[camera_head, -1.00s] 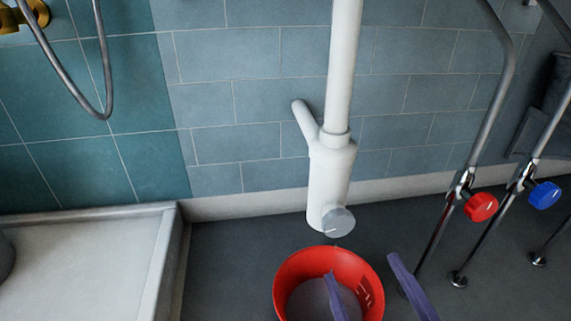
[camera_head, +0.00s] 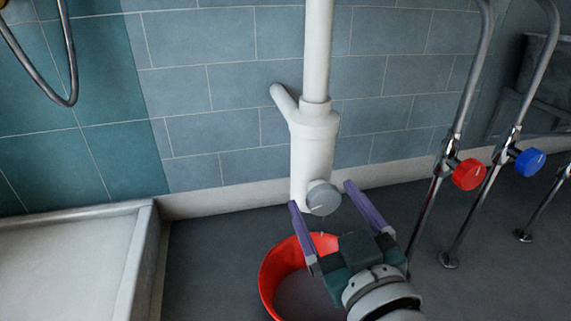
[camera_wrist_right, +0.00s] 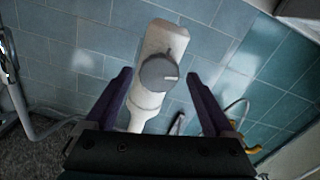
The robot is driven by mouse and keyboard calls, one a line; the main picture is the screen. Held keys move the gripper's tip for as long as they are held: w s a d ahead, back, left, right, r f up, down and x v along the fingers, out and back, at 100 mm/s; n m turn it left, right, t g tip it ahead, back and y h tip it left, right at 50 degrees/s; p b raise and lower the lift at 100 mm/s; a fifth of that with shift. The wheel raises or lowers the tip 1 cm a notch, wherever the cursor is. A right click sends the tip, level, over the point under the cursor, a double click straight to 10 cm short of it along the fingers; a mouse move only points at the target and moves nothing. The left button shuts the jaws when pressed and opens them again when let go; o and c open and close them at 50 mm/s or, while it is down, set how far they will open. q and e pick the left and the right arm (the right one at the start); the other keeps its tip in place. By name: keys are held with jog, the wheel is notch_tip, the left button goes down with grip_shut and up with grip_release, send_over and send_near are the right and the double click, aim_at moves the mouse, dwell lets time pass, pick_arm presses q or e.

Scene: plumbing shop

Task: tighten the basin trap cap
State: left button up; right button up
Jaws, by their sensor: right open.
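The basin trap is a white bottle-shaped body (camera_head: 312,150) under a white vertical pipe, and it also shows in the wrist view (camera_wrist_right: 165,42). Its grey round cap (camera_head: 322,198) sits low on the front; in the wrist view the cap (camera_wrist_right: 158,73) faces me with a short pale mark at its right. My right gripper (camera_head: 323,196) is open, its purple fingers on either side of the cap. In the wrist view the cap lies between the fingers (camera_wrist_right: 159,78), with gaps on both sides. A thin streak, perhaps water, shows below the cap. My left gripper is out of view.
A red bucket (camera_head: 272,276) stands on the dark floor below the trap, partly hidden by my right gripper. Pipes with a red valve knob (camera_head: 468,174) and a blue one (camera_head: 530,161) stand at the right. A pale tray (camera_head: 60,265) fills the lower left.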

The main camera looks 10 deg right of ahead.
jog(key=shift+w+d, duration=0.1)
jog(key=c, duration=1.3)
jog(key=shift+c, duration=0.2)
jog(key=shift+m, duration=0.4)
jog(key=m, duration=0.8)
jog(key=shift+d+m, duration=0.15)
jog(key=shift+m, duration=0.15)
jog(key=m, duration=0.4)
jog(key=shift+d+f, duration=0.1)
jog(key=m, duration=0.5)
